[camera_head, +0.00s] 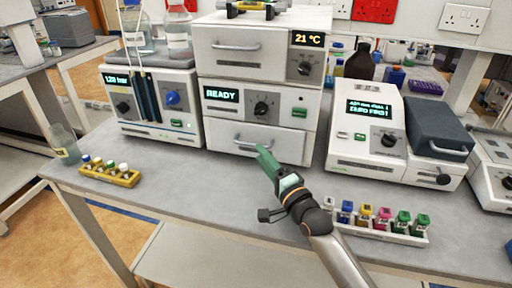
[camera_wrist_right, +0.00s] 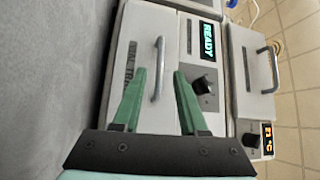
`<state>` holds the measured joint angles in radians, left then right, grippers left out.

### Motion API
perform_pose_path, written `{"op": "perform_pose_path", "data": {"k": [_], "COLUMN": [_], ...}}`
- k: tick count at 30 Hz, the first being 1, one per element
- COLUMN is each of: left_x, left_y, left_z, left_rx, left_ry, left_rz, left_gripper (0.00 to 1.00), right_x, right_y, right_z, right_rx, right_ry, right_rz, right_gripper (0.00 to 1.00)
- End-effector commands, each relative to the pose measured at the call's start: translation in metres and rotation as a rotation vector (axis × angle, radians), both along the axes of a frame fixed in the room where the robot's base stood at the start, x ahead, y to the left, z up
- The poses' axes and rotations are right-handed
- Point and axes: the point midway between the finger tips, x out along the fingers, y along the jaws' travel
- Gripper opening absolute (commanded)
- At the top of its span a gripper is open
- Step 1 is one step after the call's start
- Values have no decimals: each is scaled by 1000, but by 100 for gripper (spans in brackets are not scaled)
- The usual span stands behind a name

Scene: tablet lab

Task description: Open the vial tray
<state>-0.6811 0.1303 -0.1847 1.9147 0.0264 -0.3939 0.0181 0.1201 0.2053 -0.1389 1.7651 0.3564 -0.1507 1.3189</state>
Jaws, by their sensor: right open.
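The vial tray (camera_head: 285,143) is the white bottom drawer of the middle machine, and its front is closed flush in the head view. Its grey bar handle (camera_head: 240,147) runs across the drawer front. In the right wrist view, the drawer front (camera_wrist_right: 138,45) carries a partly covered label, and the handle (camera_wrist_right: 159,70) stands ahead, between the lines of the fingers. My right gripper (camera_wrist_right: 160,90) has green fingers, open and empty; in the head view my right gripper (camera_head: 264,158) is just in front of the drawer. Whether it touches the handle I cannot tell. My left gripper is out of view.
A READY panel (camera_head: 221,94) and an upper drawer (camera_head: 237,47) sit above. A yellow vial rack (camera_head: 122,180) and bottle (camera_head: 65,146) stand left. A white rack (camera_head: 390,236) of coloured vials stands close right of my right arm. The bench before the drawer is clear.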

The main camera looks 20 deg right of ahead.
Motion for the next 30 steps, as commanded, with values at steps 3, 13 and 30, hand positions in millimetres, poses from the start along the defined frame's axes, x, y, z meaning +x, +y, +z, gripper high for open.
{"op": "perform_pose_path", "data": {"k": [3, 13, 30], "left_x": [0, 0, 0], "left_y": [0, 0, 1], "left_z": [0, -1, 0], "left_rx": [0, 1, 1], "left_ry": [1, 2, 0], "left_rz": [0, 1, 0], "left_gripper": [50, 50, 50], "right_x": [17, 38, 37], "right_y": [4, 8, 8], "right_z": [4, 5, 5], "right_rx": [-1, 0, -1], "right_ry": [-2, 0, 0], "right_rz": [0, 1, 0], "right_gripper": [42, 42, 2]}}
